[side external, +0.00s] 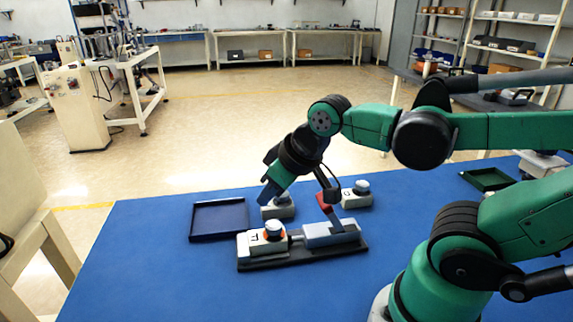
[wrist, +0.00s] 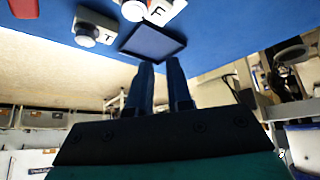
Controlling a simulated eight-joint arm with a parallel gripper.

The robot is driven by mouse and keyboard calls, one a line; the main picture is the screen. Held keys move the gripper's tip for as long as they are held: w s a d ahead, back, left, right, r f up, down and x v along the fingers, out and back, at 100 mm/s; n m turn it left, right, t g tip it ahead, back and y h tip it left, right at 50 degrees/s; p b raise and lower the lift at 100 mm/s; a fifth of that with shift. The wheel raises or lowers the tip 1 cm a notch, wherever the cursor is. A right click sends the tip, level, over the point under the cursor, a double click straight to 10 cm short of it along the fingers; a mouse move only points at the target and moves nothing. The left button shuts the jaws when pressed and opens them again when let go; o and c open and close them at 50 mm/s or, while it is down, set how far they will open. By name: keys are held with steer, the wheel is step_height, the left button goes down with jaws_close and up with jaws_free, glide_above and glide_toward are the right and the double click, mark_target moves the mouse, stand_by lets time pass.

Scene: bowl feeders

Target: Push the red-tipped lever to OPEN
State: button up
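The red-tipped lever (side external: 324,201) stands up from a grey block (side external: 331,233) on a dark base plate, its red end near my wrist. A red piece (wrist: 23,8) at the wrist view's top left may be its tip. On the same base, a white box marked F (side external: 262,245) has an orange ring and pale knob. My gripper (side external: 267,196) points down and left, above and left of the lever, with no contact visible. In the wrist view its two blue fingers (wrist: 160,65) are empty, with a narrow gap between them. I cannot read an OPEN mark.
Two more white knob boxes stand behind the lever base, one near my gripper (side external: 278,212) and one right of the lever (side external: 356,200). A dark blue tray (side external: 219,236) lies left; a green tray (side external: 487,179) lies far right. The blue table (side external: 150,270) is clear at front left.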

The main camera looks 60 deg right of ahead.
mark_target(329, 211)
steer(key=shift+w+d+r+n+g, duration=0.15)
steer(key=shift+d+r+n+g, duration=0.15)
steer(key=shift+n+g, duration=0.25)
jaws_close()
steer(key=shift+w+d+r+n+g+h, duration=0.2)
steer(key=shift+d+n+g, duration=0.45)
steer(key=shift+n+g, duration=0.5)
steer(key=shift+w+d+r+n+g+h, duration=0.1)
steer(key=shift+d+r+n+g+h, duration=0.15)
steer(key=shift+d+n+g, duration=0.7)
steer(key=shift+w+d+r+n+g+h, duration=0.15)
steer(key=shift+d+r+n+g, duration=0.2)
steer(key=shift+n+g, duration=1)
steer(key=shift+f, duration=0.15)
steer(key=f, duration=0.3)
steer(key=s+d+f, duration=0.1)
steer(key=f, duration=0.6)
steer(key=shift+s+d, duration=0.15)
steer(key=shift+s+d+r, duration=1.15)
steer(key=shift+s+d, duration=0.05)
